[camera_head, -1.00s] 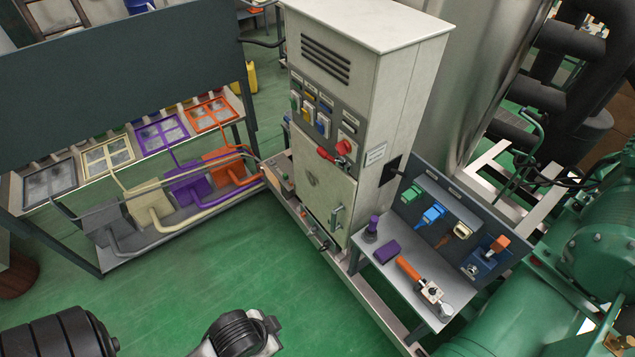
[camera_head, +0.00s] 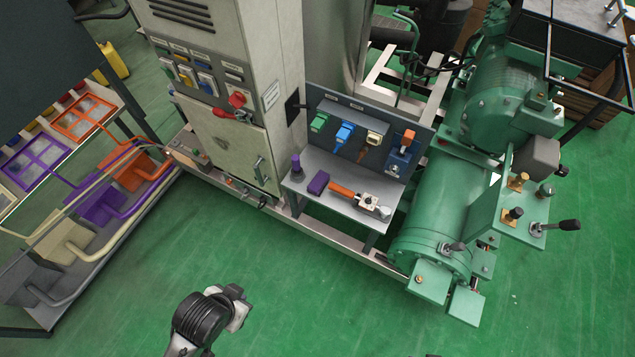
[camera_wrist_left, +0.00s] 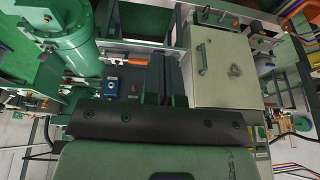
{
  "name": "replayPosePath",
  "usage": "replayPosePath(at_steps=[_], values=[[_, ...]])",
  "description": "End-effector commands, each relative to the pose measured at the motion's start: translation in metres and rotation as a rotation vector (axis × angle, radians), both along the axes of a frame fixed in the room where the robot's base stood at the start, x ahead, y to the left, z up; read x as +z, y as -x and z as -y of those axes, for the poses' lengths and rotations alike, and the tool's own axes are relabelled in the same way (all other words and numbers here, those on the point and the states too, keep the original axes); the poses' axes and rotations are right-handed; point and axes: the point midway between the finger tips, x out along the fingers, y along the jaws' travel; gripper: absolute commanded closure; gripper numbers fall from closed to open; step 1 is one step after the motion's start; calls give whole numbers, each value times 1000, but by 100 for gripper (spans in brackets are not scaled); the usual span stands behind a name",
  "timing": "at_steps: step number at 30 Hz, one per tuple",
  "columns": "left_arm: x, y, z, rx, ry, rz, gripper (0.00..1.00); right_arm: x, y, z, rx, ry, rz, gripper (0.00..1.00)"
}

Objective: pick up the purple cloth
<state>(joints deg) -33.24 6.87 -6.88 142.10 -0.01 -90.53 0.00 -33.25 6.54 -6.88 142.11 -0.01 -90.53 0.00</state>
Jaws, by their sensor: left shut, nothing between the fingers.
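The purple cloth (camera_head: 318,183) is a small folded block lying flat on a grey side table (camera_head: 338,206). A purple-handled tool (camera_head: 296,164) stands left of it, and an orange-handled tool (camera_head: 343,191) lies just right of it. In the left wrist view my left gripper (camera_wrist_left: 165,78) is shut and empty, its dark fingers pointing toward the table area. I cannot make out the cloth there; the fingers cover part of the table. In the head view an arm link of mine is low in the picture, well short of the table. My right gripper is not in view.
A panel with green, blue and cream switches (camera_head: 365,135) rises behind the table. A tall grey cabinet (camera_head: 225,95) stands left of it, green machinery (camera_head: 440,205) right. A rack with coloured bins (camera_head: 135,178) is at far left. Green floor in front is clear.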

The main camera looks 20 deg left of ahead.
Motion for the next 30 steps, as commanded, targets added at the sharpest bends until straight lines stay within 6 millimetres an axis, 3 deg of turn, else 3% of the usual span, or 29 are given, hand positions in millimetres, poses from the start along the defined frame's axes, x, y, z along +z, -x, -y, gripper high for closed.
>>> replayPosePath(at_steps=[8,30], values=[[0,0,0,0,0,0,98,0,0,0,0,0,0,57],[0,0,0,0,0,0,29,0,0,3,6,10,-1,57]])
